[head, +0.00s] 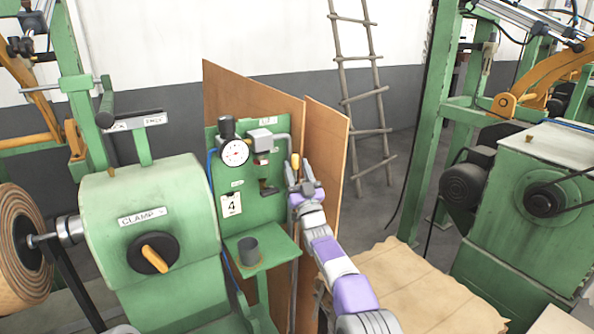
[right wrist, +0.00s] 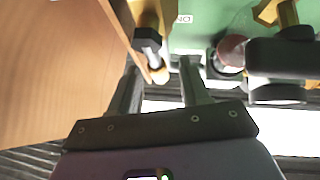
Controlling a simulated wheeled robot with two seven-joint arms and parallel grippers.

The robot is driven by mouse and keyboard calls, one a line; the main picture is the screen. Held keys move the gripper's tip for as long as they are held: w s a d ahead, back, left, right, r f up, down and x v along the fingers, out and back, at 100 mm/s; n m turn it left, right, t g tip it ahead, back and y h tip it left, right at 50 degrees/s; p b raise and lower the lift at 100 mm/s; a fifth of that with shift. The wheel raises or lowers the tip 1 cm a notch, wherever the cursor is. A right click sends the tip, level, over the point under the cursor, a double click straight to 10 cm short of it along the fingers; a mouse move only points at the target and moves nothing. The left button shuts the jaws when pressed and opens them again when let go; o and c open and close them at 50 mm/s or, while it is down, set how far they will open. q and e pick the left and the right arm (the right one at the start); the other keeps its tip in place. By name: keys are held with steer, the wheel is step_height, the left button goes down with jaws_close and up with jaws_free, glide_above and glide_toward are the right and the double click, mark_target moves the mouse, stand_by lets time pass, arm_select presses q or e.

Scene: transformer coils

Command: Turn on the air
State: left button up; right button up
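The green air panel (head: 272,205) stands left of centre in the head view, carrying a round gauge (head: 234,152), grey fittings and pipe. A small yellow handle (head: 295,161) shows at its right edge, by my right gripper (head: 303,172). In the right wrist view, my right gripper (right wrist: 160,72) is open, its two fingers apart. A yellow valve part (right wrist: 152,14) with a dark nut and a pale rounded end (right wrist: 159,73) lies ahead, the end appearing between the fingertips. I cannot tell whether they touch. My left gripper is not in view.
Brown boards (head: 328,150) stand behind and right of the panel. A green clamp machine (head: 150,215) with a yellow knob (head: 154,252) is at left. A cup (head: 248,251) sits on the panel's shelf. A ladder (head: 362,90) leans behind, and a green motor machine (head: 530,200) is at right.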

steer(key=v, duration=0.7)
steer(key=shift+s+f+b, duration=0.15)
steer(key=shift+s+b, duration=0.05)
steer(key=shift+b, duration=0.25)
stand_by(0.4)
